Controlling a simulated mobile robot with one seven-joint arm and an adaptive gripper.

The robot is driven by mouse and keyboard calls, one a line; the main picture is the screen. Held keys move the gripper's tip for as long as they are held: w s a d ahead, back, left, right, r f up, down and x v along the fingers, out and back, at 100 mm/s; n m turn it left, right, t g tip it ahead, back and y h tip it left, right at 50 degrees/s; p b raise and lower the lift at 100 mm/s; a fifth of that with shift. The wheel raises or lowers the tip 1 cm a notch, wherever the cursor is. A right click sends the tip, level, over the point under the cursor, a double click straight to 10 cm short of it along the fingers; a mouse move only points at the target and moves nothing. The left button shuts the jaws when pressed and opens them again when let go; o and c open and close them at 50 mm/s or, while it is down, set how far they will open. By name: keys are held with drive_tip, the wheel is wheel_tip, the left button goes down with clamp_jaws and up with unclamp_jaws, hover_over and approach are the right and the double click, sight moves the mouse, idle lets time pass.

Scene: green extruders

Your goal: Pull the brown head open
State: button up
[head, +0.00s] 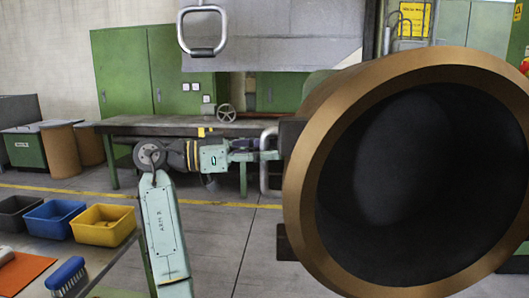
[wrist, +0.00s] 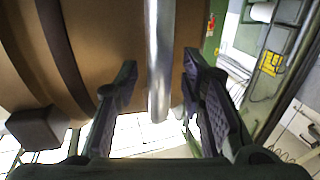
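The brown head (head: 307,180) is a large round ring with a dark hollow inside, filling the right of the head view. Its brown side (wrist: 105,45) also shows in the wrist view. A silver bar handle (head: 264,175) stands upright at its left side; it is the bright bar (wrist: 159,60) in the wrist view. My gripper (head: 268,155) is at this handle. In the wrist view my gripper (wrist: 160,63) is open, with one finger on each side of the bar and a gap to both.
A grey workbench (head: 140,125) and green cabinets (head: 145,70) stand behind my arm. Another handle (head: 202,50) hangs on a grey panel above. Blue, yellow and black bins (head: 102,226) sit at lower left. Open floor (head: 240,240) lies between.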

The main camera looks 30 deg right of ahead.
drive_tip(key=shift+a, duration=0.1)
drive_tip(key=v, duration=1.2)
